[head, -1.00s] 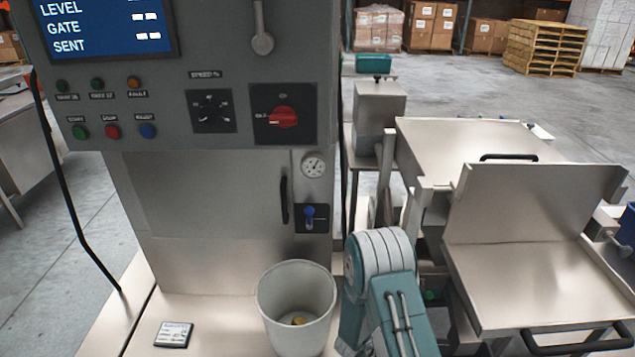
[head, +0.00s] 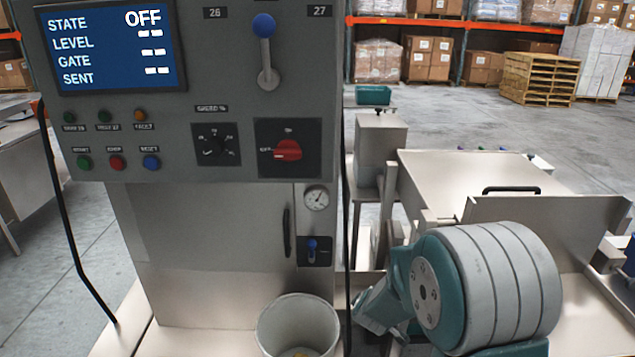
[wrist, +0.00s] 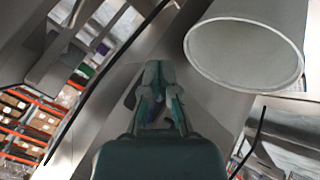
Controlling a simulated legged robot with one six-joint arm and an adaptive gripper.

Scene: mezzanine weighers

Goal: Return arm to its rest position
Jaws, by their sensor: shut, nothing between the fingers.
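My arm (head: 480,285) is folded at the lower right of the head view, in front of the steel machine. My gripper (wrist: 158,98) shows in the middle of the wrist view, with its fingers together and nothing between them. In the head view my gripper cannot be made out. In the wrist view it is beside a pale bucket, apart from it.
A control cabinet (head: 215,90) with a screen reading OFF stands ahead. A white bucket (head: 270,328) stands at its base, also in the wrist view (wrist: 205,60). A steel hopper table (head: 430,180) is at right. Open floor (head: 440,110) lies behind.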

